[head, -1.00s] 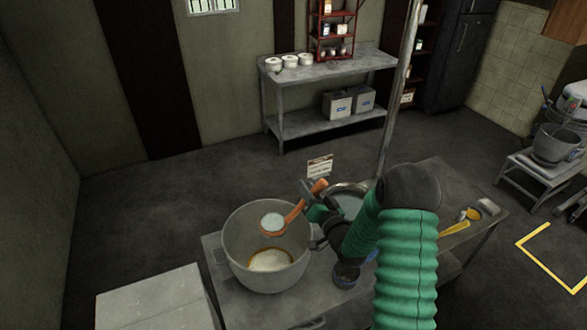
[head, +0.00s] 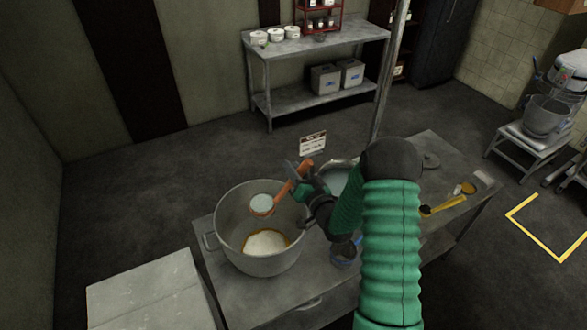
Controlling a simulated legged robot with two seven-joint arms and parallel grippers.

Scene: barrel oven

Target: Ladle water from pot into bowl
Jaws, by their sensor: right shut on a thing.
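My right gripper (head: 302,182) is shut on an orange ladle (head: 283,192) by its handle, to the upper right of the big pot. In the pot, a pale white mass with a brownish rim shows at the bottom. A metal bowl or pot with bluish-grey water (head: 339,178) stands behind my right arm, which hides much of it. My left gripper is not in view.
Pot and bowl stand on a grey metal table (head: 440,150). Yellow-handled utensils (head: 445,205) lie at its right. A pale box-like block (head: 150,295) is at the lower left. A small sign (head: 313,143) stands behind the pot. A shelf table (head: 320,42) is at the back.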

